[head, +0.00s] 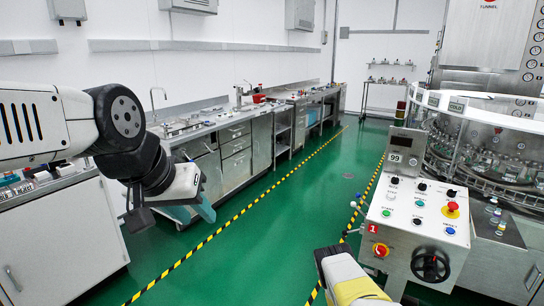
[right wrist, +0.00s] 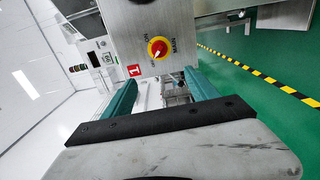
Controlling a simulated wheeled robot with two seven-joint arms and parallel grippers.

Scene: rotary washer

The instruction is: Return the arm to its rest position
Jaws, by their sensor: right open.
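My right arm (head: 348,278) shows only as a pale link with a yellow part at the bottom of the head view, left of the control panel. In the right wrist view my right gripper (right wrist: 160,92) has its two teal fingers apart, with nothing held between them. The red and yellow rotary switch (right wrist: 157,48) on the steel panel face lies beyond the fingers; it also shows in the head view (head: 380,250). My left gripper (head: 190,212) hangs over the floor at the left, its teal fingertips pointing down; its opening is unclear.
The control console (head: 412,215) with buttons and a black handwheel (head: 430,265) stands at the right, before the rotary washer (head: 475,150) holding glassware. Steel benches (head: 235,150) line the left wall. A white cabinet (head: 65,240) is near left. The green floor (head: 270,235) between is clear.

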